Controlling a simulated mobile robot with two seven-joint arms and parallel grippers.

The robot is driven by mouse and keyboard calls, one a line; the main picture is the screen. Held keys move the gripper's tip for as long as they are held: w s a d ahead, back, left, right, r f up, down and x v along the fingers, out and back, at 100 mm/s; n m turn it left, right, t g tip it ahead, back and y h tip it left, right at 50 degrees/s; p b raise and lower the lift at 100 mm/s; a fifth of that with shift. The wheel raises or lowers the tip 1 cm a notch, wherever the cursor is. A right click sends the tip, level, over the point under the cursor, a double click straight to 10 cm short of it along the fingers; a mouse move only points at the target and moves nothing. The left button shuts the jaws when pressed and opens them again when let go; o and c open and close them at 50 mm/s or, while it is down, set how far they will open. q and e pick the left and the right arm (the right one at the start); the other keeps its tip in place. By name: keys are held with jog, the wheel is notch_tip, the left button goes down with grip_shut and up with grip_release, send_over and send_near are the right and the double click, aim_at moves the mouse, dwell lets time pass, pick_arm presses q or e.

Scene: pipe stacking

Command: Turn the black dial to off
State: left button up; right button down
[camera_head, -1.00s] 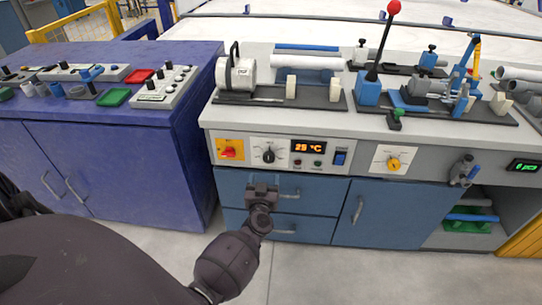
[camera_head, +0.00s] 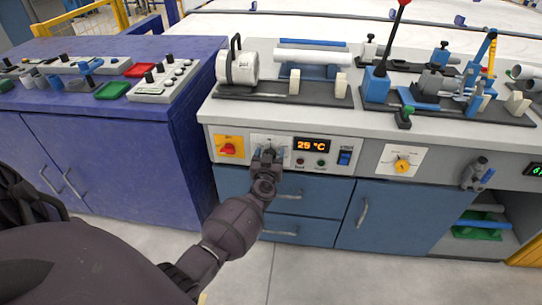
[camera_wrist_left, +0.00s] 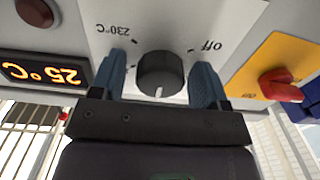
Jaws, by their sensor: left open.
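The black dial (camera_wrist_left: 160,74) sits on a white plate marked "230°C" and "off" in the left wrist view, which shows the panel upside down. Its white pointer line faces the bottom of that view, toward my gripper, away from the "off" mark (camera_wrist_left: 212,45). My left gripper (camera_wrist_left: 162,80) is open, with one blue finger on each side of the dial and visible gaps between. In the head view my left gripper (camera_head: 268,155) is in front of the white dial plate (camera_head: 268,140) and hides most of the dial. My right gripper is not in view.
A red switch on a yellow plate (camera_head: 229,148) is left of the dial. An orange display (camera_head: 311,146) reading 25 °C and a blue switch (camera_head: 345,157) are to its right. Drawers (camera_head: 300,190) lie below, and a bench top with pipes and clamps above.

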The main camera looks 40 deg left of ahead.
pick_arm(q)
jog(key=shift+c, duration=0.3)
jog(key=c, duration=0.8)
jog(key=shift+c, duration=0.2)
